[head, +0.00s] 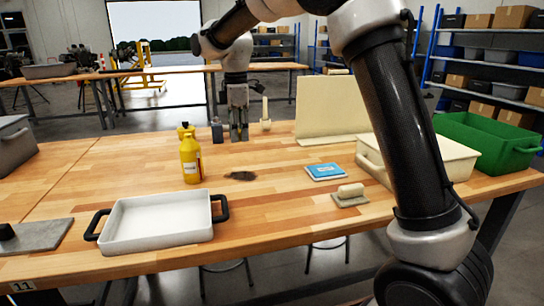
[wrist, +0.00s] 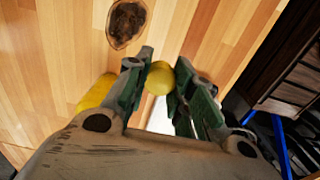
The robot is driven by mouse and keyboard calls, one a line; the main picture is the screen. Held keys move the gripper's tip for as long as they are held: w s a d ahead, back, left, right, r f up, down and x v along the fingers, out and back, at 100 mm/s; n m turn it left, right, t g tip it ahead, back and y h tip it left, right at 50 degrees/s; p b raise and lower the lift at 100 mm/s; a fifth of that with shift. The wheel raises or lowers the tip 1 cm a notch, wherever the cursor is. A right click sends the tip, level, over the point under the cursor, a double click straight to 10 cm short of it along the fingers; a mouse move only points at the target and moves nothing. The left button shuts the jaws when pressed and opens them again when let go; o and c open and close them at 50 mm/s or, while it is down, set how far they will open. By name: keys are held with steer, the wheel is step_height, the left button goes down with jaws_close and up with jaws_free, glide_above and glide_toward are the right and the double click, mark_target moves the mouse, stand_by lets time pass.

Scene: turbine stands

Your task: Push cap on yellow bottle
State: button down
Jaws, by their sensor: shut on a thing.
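The yellow bottle (head: 191,160) stands upright on the wooden bench, left of the middle in the head view. In the wrist view, part of a yellow body, seemingly the bottle (wrist: 95,92), shows left of the fingers. My gripper (head: 238,132) points down behind and to the right of the bottle, apart from it. In the wrist view my gripper (wrist: 160,80) is shut on a small round yellow piece, seemingly the cap (wrist: 159,78), held between the fingertips. The cap cannot be made out in the head view.
A dark stain (head: 241,176) lies right of the bottle. A white tray (head: 158,223) with black handles stands in front. A blue-topped box (head: 326,172), a float (head: 350,196), a cream bin (head: 455,160) and a green crate (head: 492,140) are to the right.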

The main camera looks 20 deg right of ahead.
steer(key=w+a+r, duration=0.4)
steer(key=w+a, duration=0.3)
steer(key=a, duration=0.1)
glide_toward(188, 139)
steer(key=shift+w+f, duration=0.1)
steer(key=shift+w, duration=0.05)
steer(key=shift+f, duration=2.15)
steer(key=shift+f, duration=0.75)
steer(key=shift+f, duration=0.45)
steer(key=shift+f, duration=0.1)
